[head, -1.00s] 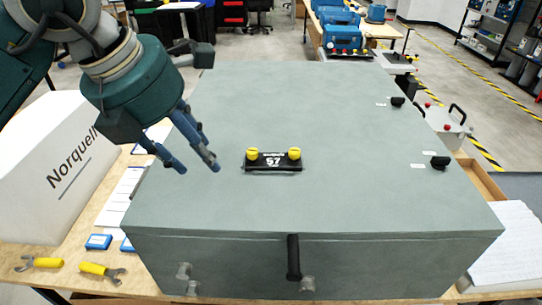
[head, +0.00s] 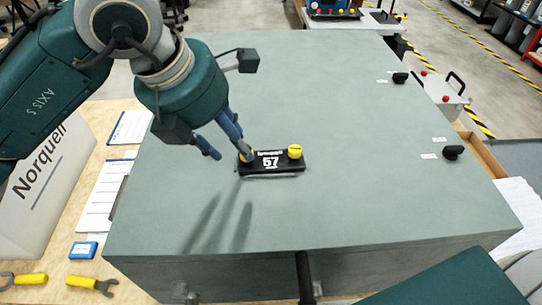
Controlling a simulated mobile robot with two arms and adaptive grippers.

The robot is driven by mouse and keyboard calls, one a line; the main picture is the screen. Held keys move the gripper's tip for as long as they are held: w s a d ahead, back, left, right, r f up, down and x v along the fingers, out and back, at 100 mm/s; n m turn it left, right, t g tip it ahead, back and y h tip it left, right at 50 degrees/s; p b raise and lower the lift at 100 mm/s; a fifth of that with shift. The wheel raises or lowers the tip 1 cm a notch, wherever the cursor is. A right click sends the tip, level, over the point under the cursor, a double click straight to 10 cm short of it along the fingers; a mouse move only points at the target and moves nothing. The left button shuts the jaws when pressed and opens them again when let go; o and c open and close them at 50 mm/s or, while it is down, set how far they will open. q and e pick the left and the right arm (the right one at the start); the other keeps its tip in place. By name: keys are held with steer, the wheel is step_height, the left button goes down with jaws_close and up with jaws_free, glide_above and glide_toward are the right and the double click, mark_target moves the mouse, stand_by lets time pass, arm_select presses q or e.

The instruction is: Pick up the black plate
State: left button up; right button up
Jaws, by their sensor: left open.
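The black plate (head: 275,164), marked 57, lies on the grey top of the large analyser box (head: 370,190). It carries two yellow knobs. The right yellow knob (head: 295,151) is in full view, and the left yellow knob (head: 243,158) is partly hidden behind a blue finger. My left gripper (head: 231,156) is open and points down at the plate's left end. One finger overlaps the left knob in the picture; I cannot tell whether it touches. The other finger is to the left of the plate. My right gripper is out of view.
Black knobs (head: 453,152) sit on the box's right side, and a black handle (head: 305,278) is on its front. Yellow-handled wrenches (head: 92,284), a small blue box (head: 83,250) and paper sheets (head: 104,195) lie on the table at left, near the Norquell box (head: 40,185). My right arm's teal link covers the bottom right.

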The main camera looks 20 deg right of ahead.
mark_target(271, 162)
arm_select(q)
steer(key=shift+w+d+f+p, duration=0.1)
steer(key=shift+d+f+p, duration=0.05)
steer(key=shift+f+p, duration=0.15)
steer(key=p+x, duration=0.2)
steer(key=x, duration=0.1)
steer(key=shift+w+d+f, duration=0.1)
steer(key=shift+w+d, duration=0.15)
steer(key=shift+d, duration=0.15)
steer(key=shift+w+d+f, duration=0.1)
steer(key=shift+d+f, duration=0.05)
steer(key=shift+f, duration=0.4)
jaws_close()
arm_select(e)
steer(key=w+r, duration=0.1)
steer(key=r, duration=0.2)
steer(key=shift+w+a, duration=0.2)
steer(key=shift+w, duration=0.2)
